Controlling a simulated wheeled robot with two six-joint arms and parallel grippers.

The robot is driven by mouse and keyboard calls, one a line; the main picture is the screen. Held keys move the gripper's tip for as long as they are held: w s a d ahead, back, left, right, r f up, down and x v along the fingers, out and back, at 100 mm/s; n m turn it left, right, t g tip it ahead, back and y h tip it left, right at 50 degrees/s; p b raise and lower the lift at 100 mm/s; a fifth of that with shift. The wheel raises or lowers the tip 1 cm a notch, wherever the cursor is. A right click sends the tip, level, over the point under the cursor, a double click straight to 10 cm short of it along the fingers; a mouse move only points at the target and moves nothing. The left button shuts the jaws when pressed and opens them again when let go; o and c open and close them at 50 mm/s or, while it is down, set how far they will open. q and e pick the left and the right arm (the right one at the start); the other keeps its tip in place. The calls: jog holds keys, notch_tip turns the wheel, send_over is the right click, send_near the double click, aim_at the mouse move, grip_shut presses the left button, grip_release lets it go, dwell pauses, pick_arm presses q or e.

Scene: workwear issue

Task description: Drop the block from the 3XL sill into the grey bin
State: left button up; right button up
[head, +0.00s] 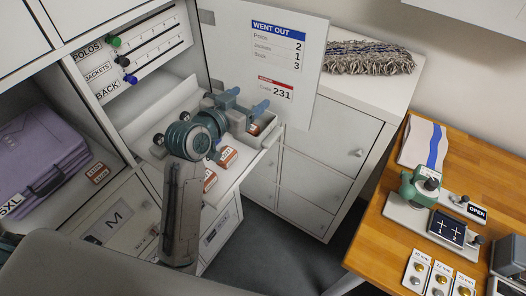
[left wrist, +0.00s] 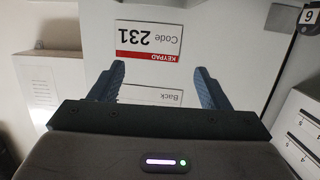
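A small orange-brown block (head: 97,172) with a pale label lies at the front edge of the left compartment, beside folded purple garments (head: 40,158). The size tag (head: 10,207) there looks like 3XL or 5XL. My left gripper (head: 247,98) is away to the right, above a pull-out shelf (head: 245,166), with its fingers toward the open door. In the left wrist view its fingers (left wrist: 160,84) are spread with nothing between them, facing the door sheet. I cannot clearly make out a grey bin. My right gripper is not in view.
Several similar blocks (head: 228,156) lie on the pull-out shelf under my left arm. The open white door (head: 310,60) carries a "WENT OUT" sheet and code 231. A wooden table (head: 460,130) with a green press (head: 420,185) stands at right. Open floor lies between.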

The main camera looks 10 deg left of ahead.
pick_arm(q)
jog(key=shift+s, duration=0.2)
jog(key=b+v, duration=0.3)
jog(key=v, duration=0.4)
jog(key=shift+a, duration=0.1)
dwell(0.3)
